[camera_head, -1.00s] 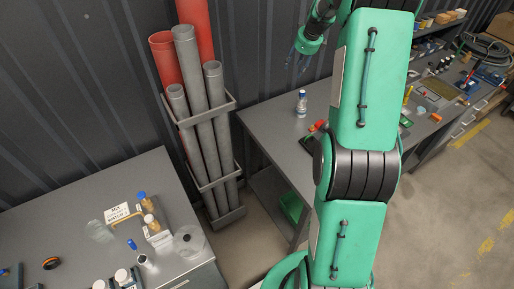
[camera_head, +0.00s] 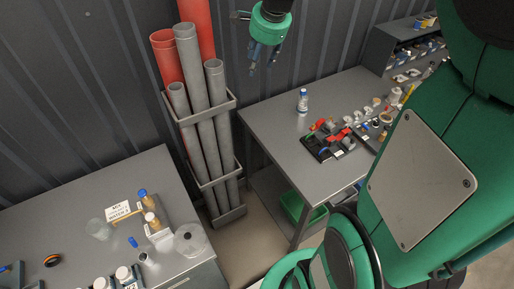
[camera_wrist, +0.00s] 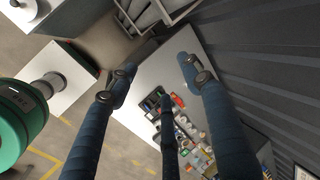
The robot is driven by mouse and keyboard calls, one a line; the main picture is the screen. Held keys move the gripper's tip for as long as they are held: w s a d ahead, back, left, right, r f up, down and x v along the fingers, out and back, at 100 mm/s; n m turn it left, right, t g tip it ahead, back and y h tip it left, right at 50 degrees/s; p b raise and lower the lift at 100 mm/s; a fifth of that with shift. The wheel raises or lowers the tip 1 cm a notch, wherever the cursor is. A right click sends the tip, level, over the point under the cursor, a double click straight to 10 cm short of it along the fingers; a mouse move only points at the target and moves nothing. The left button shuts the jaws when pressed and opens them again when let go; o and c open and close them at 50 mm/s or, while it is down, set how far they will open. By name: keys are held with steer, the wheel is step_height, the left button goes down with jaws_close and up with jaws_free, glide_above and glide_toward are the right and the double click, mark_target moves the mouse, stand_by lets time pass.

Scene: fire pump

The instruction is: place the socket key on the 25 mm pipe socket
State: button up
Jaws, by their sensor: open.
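My gripper (camera_head: 263,60) hangs in the air near the wall, left of the workbench's back edge in the head view. Its blue fingers are apart and empty, and they also show spread in the wrist view (camera_wrist: 158,74). A black tray (camera_head: 318,153) with red, black and grey items lies on the workbench, well below and to the right of the gripper. Several small pale pipe fittings (camera_head: 365,110) stand to the right of the tray. I cannot tell which piece is the socket key or which fitting is the 25 mm pipe socket.
The grey workbench (camera_head: 275,115) has bare top at its left end. A white and blue bottle (camera_head: 302,100) stands near its back edge. A rack of grey and red pipes (camera_head: 205,120) stands left of it. Another table (camera_head: 60,205) holds bottles and jars at lower left.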

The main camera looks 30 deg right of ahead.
steer(key=s+a+r+n, duration=0.2)
steer(key=s+a+n, duration=0.6)
steer(key=s+a, duration=0.5)
steer(key=s+a+f+n, duration=0.1)
steer(key=s+n, duration=0.3)
steer(key=s, duration=0.4)
steer(key=s+a+f+n+t, duration=0.1)
steer(key=s+a+f+n, duration=0.1)
steer(key=s, duration=0.6)
steer(key=a+n, duration=0.1)
steer(key=n, duration=0.1)
steer(key=shift+s+a+f+n, duration=0.2)
steer(key=shift+a+f+n, duration=0.1)
steer(key=shift+a, duration=0.05)
steer(key=shift+f, duration=0.1)
step_height(320, 180, down, 12)
steer(key=b, duration=1.2)
